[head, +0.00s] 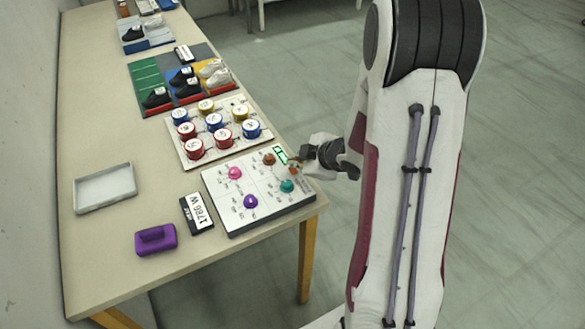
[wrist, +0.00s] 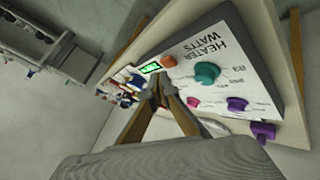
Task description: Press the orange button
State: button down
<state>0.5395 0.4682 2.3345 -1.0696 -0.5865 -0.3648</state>
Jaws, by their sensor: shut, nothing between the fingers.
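The orange button (head: 269,158) is a small round cap on the white control panel (head: 222,190), beside a lit green display (head: 281,155). In the wrist view the orange button (wrist: 168,61) shows just beyond the fingertips, beside the green display (wrist: 150,67). My gripper (head: 294,164) is at the panel's right edge in the head view, to the right of the orange button and apart from it. In the wrist view the fingers of my gripper (wrist: 163,90) come together at the tips with nothing between them. The exact height of the tips above the panel is hard to tell.
The panel also bears a pink knob (head: 235,173), a purple knob (head: 250,201) and a teal knob (head: 287,186). A label plate (head: 197,213), a purple block (head: 156,240) and an empty tray (head: 78,196) are to the left.

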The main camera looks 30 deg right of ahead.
aim_at(298, 171)
jog(key=shift+r, duration=2.75)
jog(key=shift+s+d+f+h, duration=0.2)
jog(key=shift+d+f+h, duration=0.1)
jog(key=shift+d, duration=0.15)
jog(key=s+d+r+m+g+h, duration=0.1)
jog(key=s+d+m+g+h, duration=0.25)
jog(key=s+m, duration=0.2)
jog(key=s+d+r+m+g+h, duration=0.1)
jog(key=s+d+m+g+h, duration=0.1)
jog(key=s+d+m, duration=0.35)
jog(key=s+a+r+y, duration=0.1)
jog(key=s+a+r, duration=0.3)
jog(key=a, duration=0.4)
jog(key=s+a+r+t+y, duration=0.1)
jog(key=s+a+r, duration=0.4)
jog(key=a, duration=0.3)
jog(key=s+a+r+t+y, duration=0.1)
jog(key=s+a+r+y, duration=0.1)
jog(key=s+a+r, duration=0.3)
jog(key=shift+s+a+r, duration=0.25)
jog(key=shift+s+a, duration=0.65)
jog(key=shift+a, duration=0.85)
